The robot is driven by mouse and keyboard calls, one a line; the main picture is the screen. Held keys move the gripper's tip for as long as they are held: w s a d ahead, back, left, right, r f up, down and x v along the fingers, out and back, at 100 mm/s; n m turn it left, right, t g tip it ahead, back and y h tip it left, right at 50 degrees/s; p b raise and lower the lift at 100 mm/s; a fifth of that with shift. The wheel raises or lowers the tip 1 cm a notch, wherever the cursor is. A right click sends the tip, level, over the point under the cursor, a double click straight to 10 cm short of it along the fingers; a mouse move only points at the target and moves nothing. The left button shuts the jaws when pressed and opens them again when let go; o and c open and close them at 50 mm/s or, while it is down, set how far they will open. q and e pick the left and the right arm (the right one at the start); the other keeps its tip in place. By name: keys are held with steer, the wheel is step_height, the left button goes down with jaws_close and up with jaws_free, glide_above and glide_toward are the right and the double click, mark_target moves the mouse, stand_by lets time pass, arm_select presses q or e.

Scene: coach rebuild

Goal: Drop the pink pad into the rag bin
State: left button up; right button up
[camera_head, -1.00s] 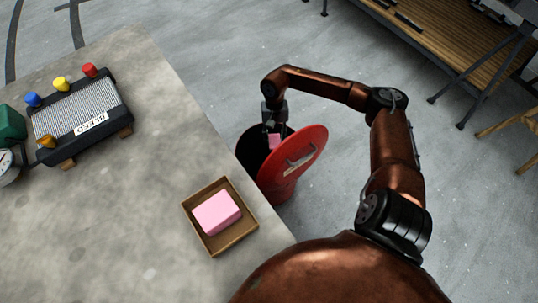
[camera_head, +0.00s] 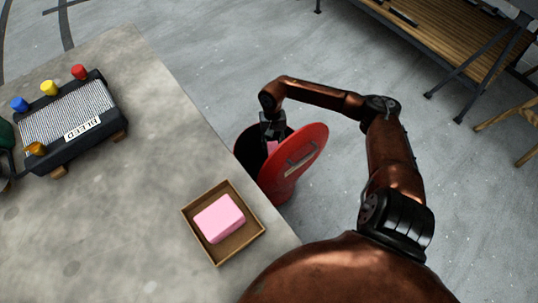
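The rag bin is a red round bin (camera_head: 288,187) standing on the floor beside the table, with its red lid (camera_head: 302,152) tilted up on the right side of the dark opening. My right gripper (camera_head: 272,138) points down at the opening. A small pink pad (camera_head: 272,148) shows between and below its fingers, at the mouth of the bin; the lid's edge hides part of it. The gripper looks shut on this pad. Another pink block (camera_head: 219,218) lies in a shallow brown tray (camera_head: 241,248) on the table. My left gripper is not in view.
The grey table (camera_head: 120,220) fills the left side. On it stands a black-framed device labelled BLEED (camera_head: 70,118) with coloured knobs. A wooden bench (camera_head: 440,40) stands at the upper right. The floor around the bin is clear.

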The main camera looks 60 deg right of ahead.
steer(key=o, duration=1.3)
steer(key=shift+r, duration=0.1)
steer(key=v, duration=1.2)
steer(key=shift+s, duration=0.1)
